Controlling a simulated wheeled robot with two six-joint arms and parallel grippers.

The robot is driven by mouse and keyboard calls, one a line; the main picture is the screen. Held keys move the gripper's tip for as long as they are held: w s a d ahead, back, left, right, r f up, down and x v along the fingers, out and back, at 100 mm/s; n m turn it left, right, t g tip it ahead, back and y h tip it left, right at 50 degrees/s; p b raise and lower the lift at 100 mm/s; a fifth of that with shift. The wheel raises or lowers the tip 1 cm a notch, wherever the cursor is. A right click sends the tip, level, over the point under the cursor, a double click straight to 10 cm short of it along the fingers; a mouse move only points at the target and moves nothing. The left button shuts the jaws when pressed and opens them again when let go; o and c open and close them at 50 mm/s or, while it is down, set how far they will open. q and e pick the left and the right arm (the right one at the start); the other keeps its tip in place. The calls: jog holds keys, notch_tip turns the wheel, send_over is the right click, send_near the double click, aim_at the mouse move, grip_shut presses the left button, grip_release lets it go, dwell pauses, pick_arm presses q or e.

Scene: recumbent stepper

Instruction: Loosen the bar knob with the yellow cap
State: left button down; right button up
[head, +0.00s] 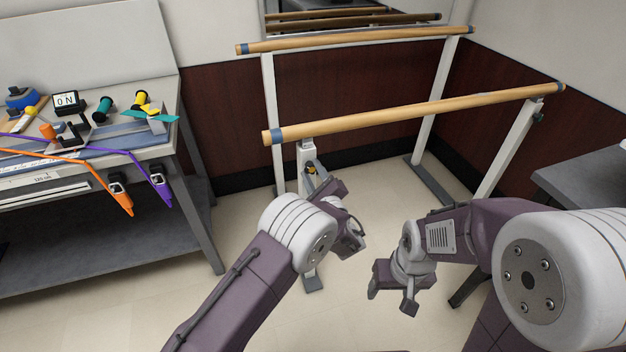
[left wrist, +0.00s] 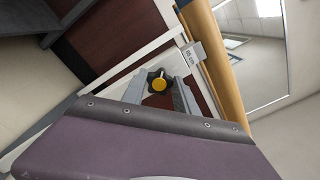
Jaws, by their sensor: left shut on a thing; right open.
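The bar knob with the yellow cap (left wrist: 159,84) is a black lobed knob on the upright post of the near parallel bar. In the head view a small part of the knob (head: 311,169) shows on the post, just beyond my left arm. My left gripper (left wrist: 160,88) is shut on the knob, with one finger on each side of it in the left wrist view. My right gripper (head: 392,290) is open and empty, low over the floor and well to the right of the post.
Two wooden bars stand on white posts, the near bar (head: 410,115) above the knob. A workbench (head: 190,160) with tools and hanging orange and purple straps stands at the left. A grey table (head: 585,185) is at the right.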

pick_arm(q)
jog(key=n+b, duration=0.3)
jog(key=b, duration=0.1)
jog(key=n+b, duration=0.2)
jog(key=b, duration=0.3)
jog(key=n+b, duration=0.3)
jog(key=b, duration=0.1)
jog(key=shift+f+n+b, duration=0.3)
jog(key=shift+f+b, duration=0.05)
jog(key=shift+f, duration=0.05)
jog(key=shift+r+n+b, duration=0.25)
jog(key=shift+n+b, duration=0.35)
jog(key=shift+b, duration=0.25)
jog(key=c, duration=1.2)
grip_release()
jog(key=shift+r, duration=0.1)
jog(key=shift+c, duration=0.2)
jog(key=o, duration=0.3)
jog(key=shift+w, duration=0.1)
